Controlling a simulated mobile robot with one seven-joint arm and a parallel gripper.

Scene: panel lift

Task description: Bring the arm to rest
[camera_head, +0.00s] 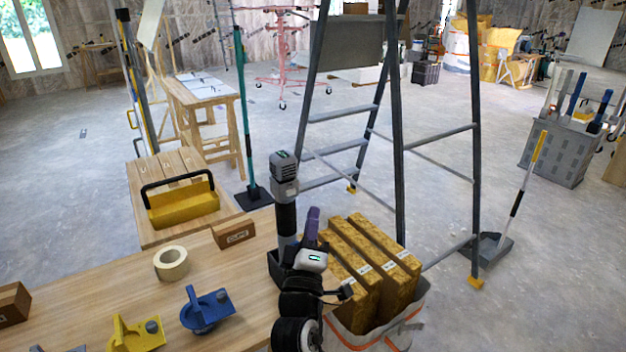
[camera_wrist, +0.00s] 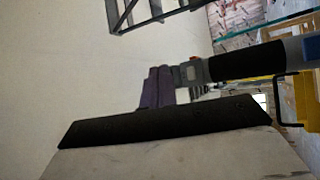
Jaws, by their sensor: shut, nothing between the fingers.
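My gripper (camera_head: 313,212) shows as purple fingers at the lower middle of the head view, pointing upward. In the wrist view the purple fingers (camera_wrist: 155,88) sit near the middle, side by side and shut, with nothing seen between them. In the head view the gripper is apart from the bundle of yellow-brown boards (camera_head: 372,262) to its right, as far as I can tell. The lower part of my arm runs down to the bottom edge of the head view.
The wooden workbench (camera_head: 110,300) on the left bears a tape roll (camera_head: 171,263), a blue tool (camera_head: 206,309) and a yellow tool (camera_head: 136,334). A yellow toolbox (camera_head: 183,205) stands behind. A stepladder (camera_head: 398,130) rises behind the boards.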

